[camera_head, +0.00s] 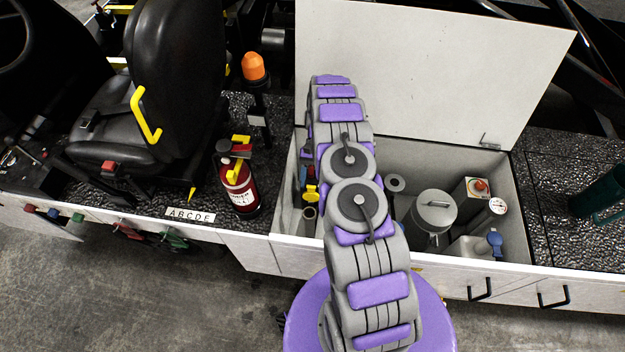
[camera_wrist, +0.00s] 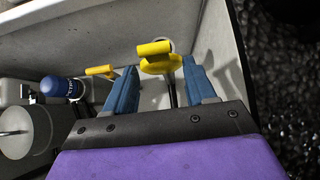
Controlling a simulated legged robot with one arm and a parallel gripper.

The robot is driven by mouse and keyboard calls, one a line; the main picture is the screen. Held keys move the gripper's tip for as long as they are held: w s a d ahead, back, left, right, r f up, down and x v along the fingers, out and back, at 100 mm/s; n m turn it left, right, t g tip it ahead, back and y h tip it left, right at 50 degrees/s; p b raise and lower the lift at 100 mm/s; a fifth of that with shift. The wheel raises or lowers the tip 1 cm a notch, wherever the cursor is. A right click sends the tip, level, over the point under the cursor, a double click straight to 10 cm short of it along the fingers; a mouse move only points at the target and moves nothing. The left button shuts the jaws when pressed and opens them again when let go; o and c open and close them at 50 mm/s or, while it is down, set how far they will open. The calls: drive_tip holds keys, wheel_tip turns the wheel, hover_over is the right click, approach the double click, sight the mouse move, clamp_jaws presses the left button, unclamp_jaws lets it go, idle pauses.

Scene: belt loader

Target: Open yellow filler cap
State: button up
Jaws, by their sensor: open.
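The yellow filler cap (camera_wrist: 160,62), with a bar-shaped handle on a round flange, shows in the wrist view on a dark, narrow stem. My gripper (camera_wrist: 159,72) is open, with one blue finger on each side of the cap; I cannot tell whether they touch it. In the head view a yellow part (camera_head: 311,193) shows beside my arm in the left end of the open compartment (camera_head: 527,240), above a round neck (camera_head: 310,213). My arm hides most of my gripper there. A second yellow handle (camera_wrist: 100,71) shows left of the fingers in the wrist view.
The compartment's white lid (camera_head: 430,70) stands raised. Inside are a grey canister (camera_head: 435,210), a blue cap (camera_head: 495,240), a red-topped box (camera_head: 480,187) and a gauge (camera_head: 497,206). A red extinguisher (camera_head: 240,190) stands left of the compartment, near the seat.

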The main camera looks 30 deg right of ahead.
drive_tip(key=v, duration=0.7)
drive_tip(key=shift+w, duration=0.15)
drive_tip(key=shift+d, duration=0.15)
idle(0.4)
drive_tip(key=a+r+n+t+h, duration=0.1)
drive_tip(key=a+r, duration=0.2)
drive_tip(key=r, duration=0.4)
drive_tip(key=a+r+n, duration=0.1)
drive_tip(key=a+r, duration=0.2)
drive_tip(key=r, duration=0.4)
drive_tip(key=s+a+r+n+t+h, duration=0.15)
drive_tip(key=s+a+r, duration=0.35)
drive_tip(key=s+r, duration=0.55)
drive_tip(key=s+a+r+n+t+h+b, duration=0.1)
drive_tip(key=s+r, duration=0.1)
drive_tip(key=s, duration=1)
drive_tip(key=s+a+r+n+t+h+b, duration=0.1)
drive_tip(key=s+a+r+n+t, duration=0.1)
drive_tip(key=s, duration=1.1)
drive_tip(key=shift+s+r+h, duration=0.25)
drive_tip(key=shift+r+h, duration=0.1)
drive_tip(key=shift+r, duration=0.25)
